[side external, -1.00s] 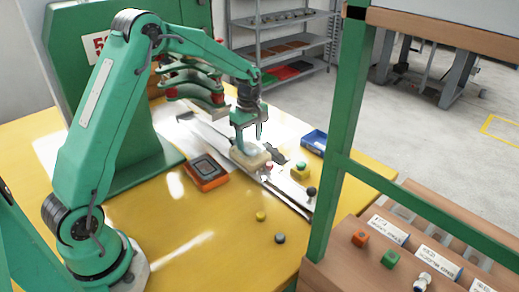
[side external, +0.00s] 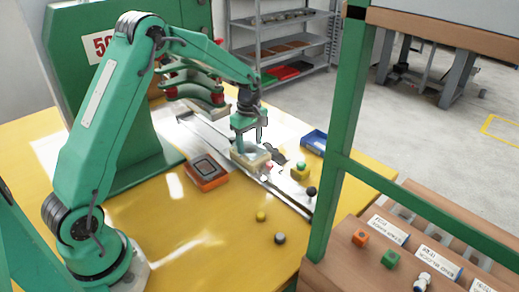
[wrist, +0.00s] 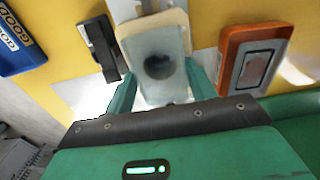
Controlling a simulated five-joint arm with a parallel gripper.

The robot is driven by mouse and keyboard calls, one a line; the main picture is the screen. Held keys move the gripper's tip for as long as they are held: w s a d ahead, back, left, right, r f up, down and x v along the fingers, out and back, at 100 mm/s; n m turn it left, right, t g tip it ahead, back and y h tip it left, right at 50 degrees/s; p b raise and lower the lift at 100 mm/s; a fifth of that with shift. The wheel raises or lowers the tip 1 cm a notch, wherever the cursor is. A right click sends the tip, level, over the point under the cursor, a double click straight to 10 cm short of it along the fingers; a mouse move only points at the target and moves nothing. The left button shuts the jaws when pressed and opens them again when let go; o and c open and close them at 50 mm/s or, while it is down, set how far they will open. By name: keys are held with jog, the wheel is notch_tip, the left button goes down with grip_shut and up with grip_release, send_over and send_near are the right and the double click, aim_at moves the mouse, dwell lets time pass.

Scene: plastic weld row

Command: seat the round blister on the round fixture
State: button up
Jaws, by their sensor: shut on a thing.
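The round blister (wrist: 160,88) is a clear, pale piece with a dark round area showing at its middle in the wrist view. My gripper (wrist: 163,88) is shut on it, with a green finger on either side. The cream fixture block (wrist: 155,24) lies beneath the blister, its far edge showing past it. In the side external view my gripper (side external: 250,145) is right above the cream block (side external: 250,162). The blister is low over the block; whether it touches, and how well it is centred, I cannot tell.
An orange fixture with a dark rectangular top (side external: 206,172) stands left of the cream block. A blue tray (side external: 314,141), a yellow block with a green knob (side external: 300,173) and a dark ball (side external: 311,191) are to the right. Yellow table in front is mostly clear.

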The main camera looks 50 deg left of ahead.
jog(key=shift+f, duration=0.35)
dwell(0.4)
jog(key=o, duration=0.9)
jog(key=c, duration=0.5)
jog(key=shift+o, duration=0.2)
jog(key=shift+r, duration=0.15)
notch_tip(320, 180, up, 7)
dwell(0.4)
dwell(0.4)
